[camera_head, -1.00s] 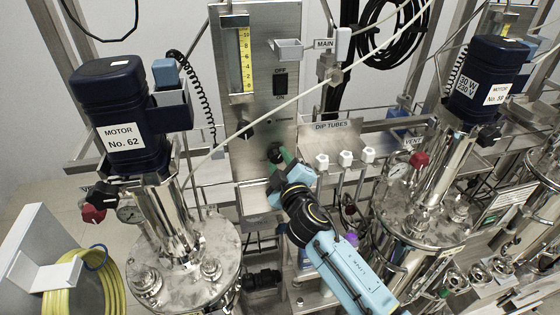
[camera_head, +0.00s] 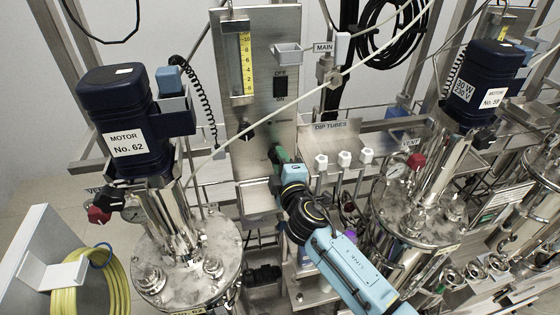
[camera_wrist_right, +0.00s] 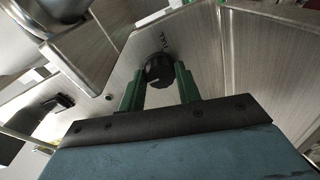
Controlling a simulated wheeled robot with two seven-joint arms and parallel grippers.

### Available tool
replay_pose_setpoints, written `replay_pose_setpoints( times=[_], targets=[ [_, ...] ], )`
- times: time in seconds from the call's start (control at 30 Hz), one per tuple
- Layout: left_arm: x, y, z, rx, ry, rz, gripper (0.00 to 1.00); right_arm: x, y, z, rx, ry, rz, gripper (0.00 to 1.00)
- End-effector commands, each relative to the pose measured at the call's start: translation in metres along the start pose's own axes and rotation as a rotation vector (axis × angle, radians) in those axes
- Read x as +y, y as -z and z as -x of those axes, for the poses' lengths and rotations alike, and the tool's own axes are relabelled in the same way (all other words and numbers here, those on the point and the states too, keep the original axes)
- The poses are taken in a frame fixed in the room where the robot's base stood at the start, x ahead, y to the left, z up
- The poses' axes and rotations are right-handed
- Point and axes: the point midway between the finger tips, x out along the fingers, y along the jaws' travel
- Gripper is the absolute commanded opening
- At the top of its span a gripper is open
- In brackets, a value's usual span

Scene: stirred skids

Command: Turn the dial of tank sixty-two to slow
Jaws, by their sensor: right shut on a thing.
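The panel (camera_head: 258,110) between the two motor tanks carries black dials. My right gripper (camera_wrist_right: 160,76) is shut on this dial, a green finger on each side. In the head view my right gripper (camera_head: 277,154) reaches the panel's lower right and mostly hides the dial. I cannot read the dial's setting. Tank sixty-two (camera_head: 218,245) stands at the left below its dark blue motor (camera_head: 118,100) labelled No. 62. My left gripper is out of view.
An off/on switch (camera_head: 280,88) sits above. White-capped dip tubes (camera_head: 343,158) stand close on the right. A pale rod (camera_head: 310,88) crosses in front of the panel.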

Motion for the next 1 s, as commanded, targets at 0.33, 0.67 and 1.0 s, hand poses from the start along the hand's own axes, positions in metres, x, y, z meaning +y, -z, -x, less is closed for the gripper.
replay_pose_setpoints(
  times=[0.33,0.67,1.0],
  targets=[
    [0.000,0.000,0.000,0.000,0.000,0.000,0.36,0.000,-0.001,0.000,-0.002,0.001,0.001,0.36],
    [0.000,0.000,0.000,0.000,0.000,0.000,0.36,0.000,0.000,0.000,-0.001,0.000,0.000,0.55],
    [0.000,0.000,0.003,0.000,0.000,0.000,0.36,-0.001,-0.001,0.022,-0.001,0.001,-0.001,0.55]
  ],
)
